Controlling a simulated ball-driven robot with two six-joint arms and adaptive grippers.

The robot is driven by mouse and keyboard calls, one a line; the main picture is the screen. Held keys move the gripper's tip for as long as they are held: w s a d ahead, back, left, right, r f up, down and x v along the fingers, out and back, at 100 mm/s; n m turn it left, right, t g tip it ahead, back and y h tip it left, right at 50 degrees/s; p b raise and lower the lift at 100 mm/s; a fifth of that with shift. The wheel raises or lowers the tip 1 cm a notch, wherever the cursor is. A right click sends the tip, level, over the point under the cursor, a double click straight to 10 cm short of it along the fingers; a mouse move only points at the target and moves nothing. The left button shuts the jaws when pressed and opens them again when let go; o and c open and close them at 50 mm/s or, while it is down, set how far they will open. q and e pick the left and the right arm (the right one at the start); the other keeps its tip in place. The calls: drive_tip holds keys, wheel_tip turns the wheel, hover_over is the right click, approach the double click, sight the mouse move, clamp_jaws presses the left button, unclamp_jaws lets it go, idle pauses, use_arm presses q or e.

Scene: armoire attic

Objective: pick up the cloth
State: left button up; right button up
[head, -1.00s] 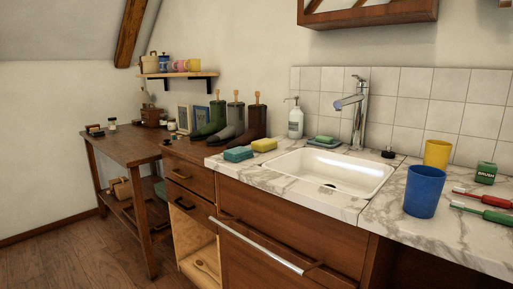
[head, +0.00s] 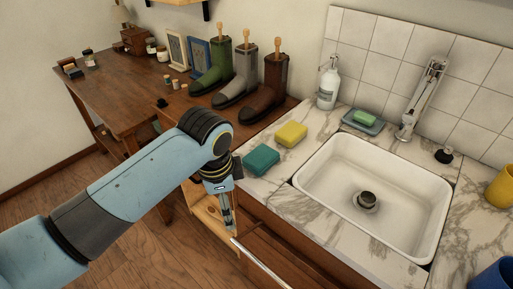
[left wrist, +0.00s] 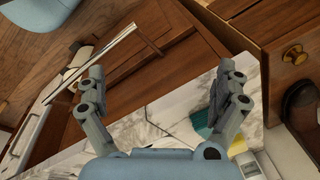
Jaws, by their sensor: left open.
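Nothing in view is plainly a cloth. A teal block (head: 261,160), which could be a folded cloth or a sponge, lies on the marble counter left of the sink. Part of it also shows in the left wrist view (left wrist: 201,122), beside the right-hand finger. My left gripper (head: 228,217) hangs in front of the counter's front edge, below and left of the teal block, near the metal bar (head: 262,263). In the left wrist view the gripper (left wrist: 160,75) has its fingers wide apart with nothing between them. My right gripper is not in view.
A yellow sponge (head: 291,134) lies behind the teal block. The white sink (head: 325,190) is to the right. A soap bottle (head: 328,84) and a soap dish (head: 363,122) stand behind. Several boots (head: 262,92) stand on the wooden top at the left.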

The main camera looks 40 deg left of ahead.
use_arm(q)
drive_tip(key=w+r+m, duration=0.1)
drive_tip(key=w+r, duration=0.1)
drive_tip(key=w+r+m+p, duration=0.1)
drive_tip(key=w+r+m, duration=0.1)
drive_tip(key=w, duration=0.1)
drive_tip(key=w+r+m, duration=0.2)
drive_tip(key=r, duration=0.1)
drive_tip(key=shift+w+a+r+g, duration=0.1)
drive_tip(key=shift+w+a+g, duration=0.2)
drive_tip(key=shift+g, duration=0.1)
drive_tip(key=w+r+m+p, duration=0.2)
drive_tip(key=w+r+m, duration=0.3)
drive_tip(key=w, duration=0.1)
drive_tip(key=g, duration=0.1)
hover_over(260, 154)
drive_tip(key=shift+m+h, duration=0.4)
drive_tip(key=f, duration=0.4)
drive_tip(key=shift+s+a+f, duration=0.15)
drive_tip(key=shift+s+f, duration=0.05)
drive_tip(key=shift+f, duration=0.2)
drive_tip(key=f, duration=0.6)
drive_tip(key=shift+w+d, duration=0.2)
drive_tip(key=shift+w, duration=0.05)
drive_tip(key=c, duration=1)
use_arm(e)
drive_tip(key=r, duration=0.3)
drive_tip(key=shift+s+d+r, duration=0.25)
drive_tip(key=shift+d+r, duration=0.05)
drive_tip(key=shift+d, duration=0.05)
